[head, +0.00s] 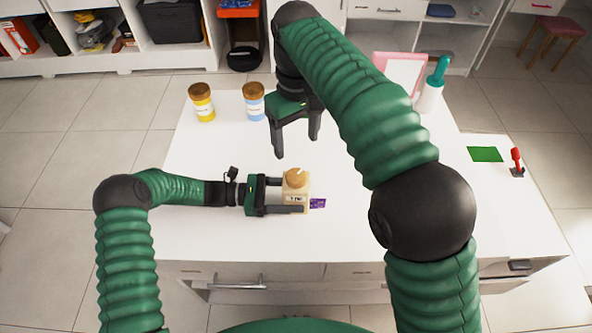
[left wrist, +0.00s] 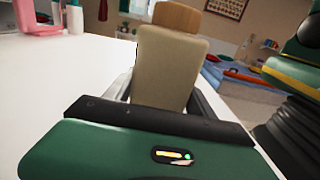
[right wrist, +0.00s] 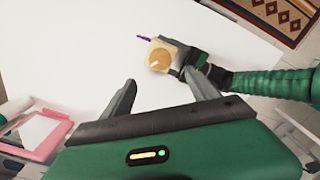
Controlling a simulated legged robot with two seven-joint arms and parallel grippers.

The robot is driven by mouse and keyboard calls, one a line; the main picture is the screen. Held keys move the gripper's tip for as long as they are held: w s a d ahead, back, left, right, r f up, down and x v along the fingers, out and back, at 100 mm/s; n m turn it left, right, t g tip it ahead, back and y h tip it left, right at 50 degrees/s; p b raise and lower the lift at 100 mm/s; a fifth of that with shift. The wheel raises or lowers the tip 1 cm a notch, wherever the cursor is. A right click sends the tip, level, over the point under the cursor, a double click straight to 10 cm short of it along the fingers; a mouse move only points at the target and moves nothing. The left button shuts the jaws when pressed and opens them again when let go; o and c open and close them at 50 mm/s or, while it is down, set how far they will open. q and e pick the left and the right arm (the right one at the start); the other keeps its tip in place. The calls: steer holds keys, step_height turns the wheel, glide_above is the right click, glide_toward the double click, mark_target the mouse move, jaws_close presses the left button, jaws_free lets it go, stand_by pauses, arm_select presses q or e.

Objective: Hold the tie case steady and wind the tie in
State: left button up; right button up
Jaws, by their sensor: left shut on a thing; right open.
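The tie case (head: 293,186) is a small tan box with a round wooden knob (head: 296,177) on top, standing upright on the white table. It also shows in the left wrist view (left wrist: 168,75) and the right wrist view (right wrist: 156,58). A short purple piece of tie (head: 318,203) sticks out of its right side. My left gripper (head: 288,196) is shut on the case from the left, fingers along its sides. My right gripper (head: 296,143) is open and empty, above the table behind the case. In the right wrist view, the knob lies beyond its fingertips (right wrist: 160,88).
A yellow jar (head: 202,103) and a blue jar (head: 254,102) stand at the table's back left. A pink-framed panel (head: 402,72) and a teal-topped bottle (head: 432,88) stand at the back right. A green card (head: 485,154) and a red lever (head: 516,161) are at right. The front middle is clear.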

mark_target(296, 175)
step_height(296, 175, down, 12)
stand_by(0.3)
steer(key=c, duration=1.4)
steer(key=shift+m, duration=0.3)
